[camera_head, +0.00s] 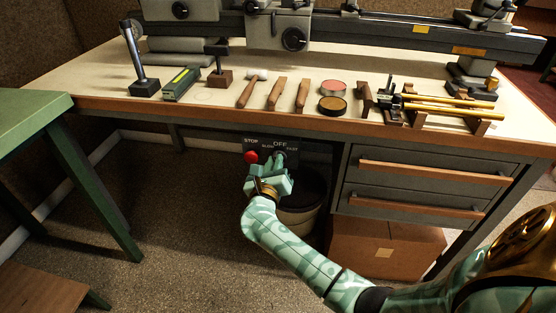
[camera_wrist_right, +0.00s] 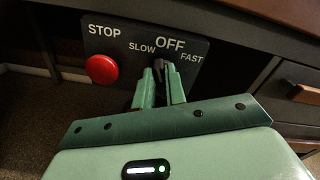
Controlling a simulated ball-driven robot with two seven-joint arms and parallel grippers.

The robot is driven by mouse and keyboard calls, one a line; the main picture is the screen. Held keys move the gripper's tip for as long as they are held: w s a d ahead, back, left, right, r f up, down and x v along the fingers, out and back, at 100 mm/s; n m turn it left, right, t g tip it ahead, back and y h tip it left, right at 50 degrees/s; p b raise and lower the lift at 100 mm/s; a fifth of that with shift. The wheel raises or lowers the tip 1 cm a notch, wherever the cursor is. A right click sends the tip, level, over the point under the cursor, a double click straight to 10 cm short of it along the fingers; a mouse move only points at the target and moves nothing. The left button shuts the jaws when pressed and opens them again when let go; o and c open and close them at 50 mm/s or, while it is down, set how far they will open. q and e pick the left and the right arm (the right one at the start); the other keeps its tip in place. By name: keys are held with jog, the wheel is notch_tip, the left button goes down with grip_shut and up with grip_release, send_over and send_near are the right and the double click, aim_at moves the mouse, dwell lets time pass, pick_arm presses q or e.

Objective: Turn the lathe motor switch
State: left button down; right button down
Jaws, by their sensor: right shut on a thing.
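The lathe motor switch (camera_wrist_right: 159,64) is a dark knob on a black panel (camera_wrist_right: 120,50) under the bench front, with the labels SLOW, OFF and FAST around its top. My right gripper (camera_wrist_right: 160,78) is shut on the knob, one green finger on each side. The fingers hide part of the knob, and I cannot tell exactly where it points. In the head view my right gripper (camera_head: 278,164) reaches the panel from below. A red STOP button (camera_wrist_right: 101,69) sits left of the switch, apart from the fingers. My left gripper is not in view.
The workbench (camera_head: 230,119) overhangs the panel and carries the lathe (camera_head: 390,30), hammers and other tools. Drawers (camera_head: 430,180) stand to the right, above a cardboard box (camera_head: 385,247). A bin (camera_head: 305,212) stands behind my forearm. A green table (camera_head: 35,120) is at left; open floor lies between.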

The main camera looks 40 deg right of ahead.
jog(key=shift+w+a+n+p, duration=0.1)
jog(key=shift+n+p, duration=0.6)
jog(key=shift+n, duration=0.6)
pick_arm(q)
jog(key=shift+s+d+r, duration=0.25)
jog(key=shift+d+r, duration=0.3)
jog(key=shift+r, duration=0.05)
pick_arm(e)
jog(key=shift+f, duration=0.1)
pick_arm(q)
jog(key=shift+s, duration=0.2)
pick_arm(e)
jog(key=shift+n, duration=0.3)
jog(key=shift+f, duration=0.1)
jog(key=c, duration=1.4)
grip_release()
jog(key=shift+c, duration=0.2)
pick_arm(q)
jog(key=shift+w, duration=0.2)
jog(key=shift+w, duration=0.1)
pick_arm(e)
jog(key=shift+a, duration=0.1)
